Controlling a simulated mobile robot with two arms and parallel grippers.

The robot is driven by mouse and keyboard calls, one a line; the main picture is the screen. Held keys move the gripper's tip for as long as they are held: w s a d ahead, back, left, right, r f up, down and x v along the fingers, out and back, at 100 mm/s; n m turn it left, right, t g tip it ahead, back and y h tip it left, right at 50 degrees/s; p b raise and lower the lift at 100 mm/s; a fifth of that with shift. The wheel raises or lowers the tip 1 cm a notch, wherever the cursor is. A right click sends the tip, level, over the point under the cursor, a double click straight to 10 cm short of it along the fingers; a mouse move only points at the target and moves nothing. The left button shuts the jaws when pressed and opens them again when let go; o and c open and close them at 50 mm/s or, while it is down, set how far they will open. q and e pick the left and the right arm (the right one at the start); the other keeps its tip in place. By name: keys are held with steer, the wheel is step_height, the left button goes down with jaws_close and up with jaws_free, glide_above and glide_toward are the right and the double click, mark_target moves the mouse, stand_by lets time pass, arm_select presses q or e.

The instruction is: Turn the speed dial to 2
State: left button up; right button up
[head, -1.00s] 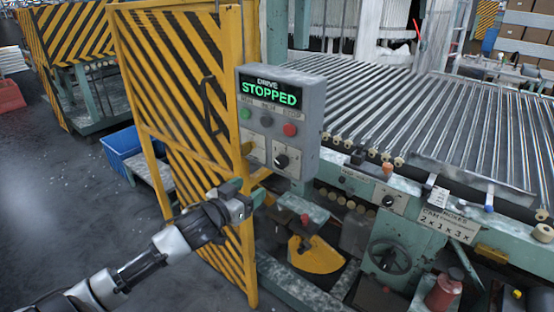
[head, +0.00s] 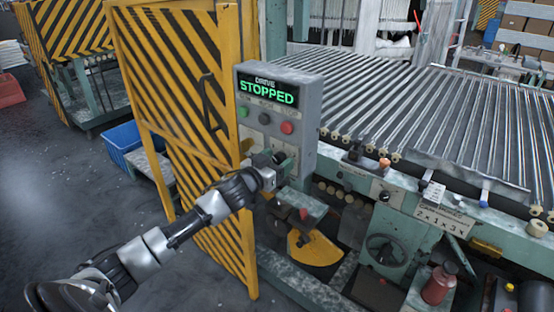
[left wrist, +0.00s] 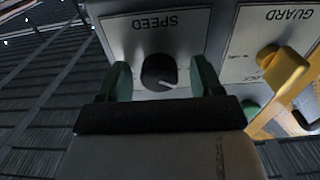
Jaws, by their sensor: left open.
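The speed dial is a round black knob with a white pointer mark (left wrist: 159,72), under the upside-down word SPEED in the left wrist view. My left gripper (left wrist: 163,80) is open, with one green finger on each side of the dial; I cannot tell whether either finger touches it. In the head view my left gripper (head: 282,160) is at the lower part of the grey control box (head: 308,110) and hides the dial. The box display (head: 268,92) reads DRIVE STOPPED. My right gripper is not in view.
A yellow GUARD switch (left wrist: 284,68) sits beside the speed plate. Green (head: 243,111) and red (head: 287,128) buttons are above the gripper. A yellow-and-black striped gate (head: 180,90) stands close at the left. The roller conveyor (head: 430,110) lies to the right.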

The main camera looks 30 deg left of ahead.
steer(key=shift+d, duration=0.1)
arm_select(q)
steer(key=shift+c, duration=0.7)
steer(key=c, duration=0.8)
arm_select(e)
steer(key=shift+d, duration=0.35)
